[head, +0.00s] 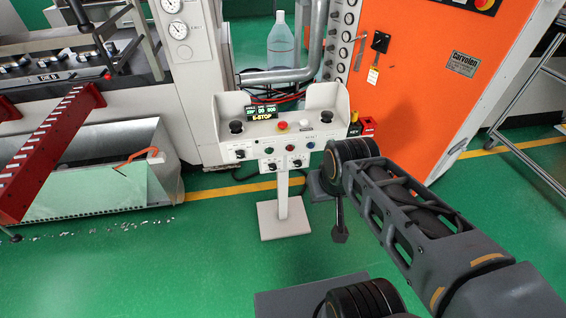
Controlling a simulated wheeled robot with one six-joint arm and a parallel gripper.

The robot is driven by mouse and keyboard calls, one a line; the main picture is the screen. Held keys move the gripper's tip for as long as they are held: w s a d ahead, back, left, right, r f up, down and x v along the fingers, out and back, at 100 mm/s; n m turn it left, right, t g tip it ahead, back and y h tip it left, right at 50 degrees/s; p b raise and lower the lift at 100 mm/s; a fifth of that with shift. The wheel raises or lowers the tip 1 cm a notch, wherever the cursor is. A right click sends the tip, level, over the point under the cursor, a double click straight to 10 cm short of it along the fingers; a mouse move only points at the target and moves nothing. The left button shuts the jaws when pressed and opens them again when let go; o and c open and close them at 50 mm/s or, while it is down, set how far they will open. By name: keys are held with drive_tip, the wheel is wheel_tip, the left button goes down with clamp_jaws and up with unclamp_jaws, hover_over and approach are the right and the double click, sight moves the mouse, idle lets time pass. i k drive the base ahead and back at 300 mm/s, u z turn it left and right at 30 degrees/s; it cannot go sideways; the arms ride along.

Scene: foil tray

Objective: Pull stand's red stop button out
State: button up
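The stand (284,205) is a pale grey console on a post with a square foot plate, on the green floor. Its red stop button (282,125) is a small red cap on a yellow base, in the middle of the panel. It is too small to tell whether it is in or out. The display (262,113) above it reads "E-STOP" in yellow. My dark grey arm (405,205) reaches in from the lower right, its bend just right of the stand, apart from the button. I can make out no gripper fingers.
Black knobs (236,127) and small buttons surround the red button. An orange cabinet (420,75) with its own red button (484,4) stands behind right. A red perforated beam (45,150) and metal trough are left. Green floor before the stand is largely clear.

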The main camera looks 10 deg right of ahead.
sight(282, 125)
drive_tip(key=i, duration=1.1)
drive_tip(key=u, duration=0.4)
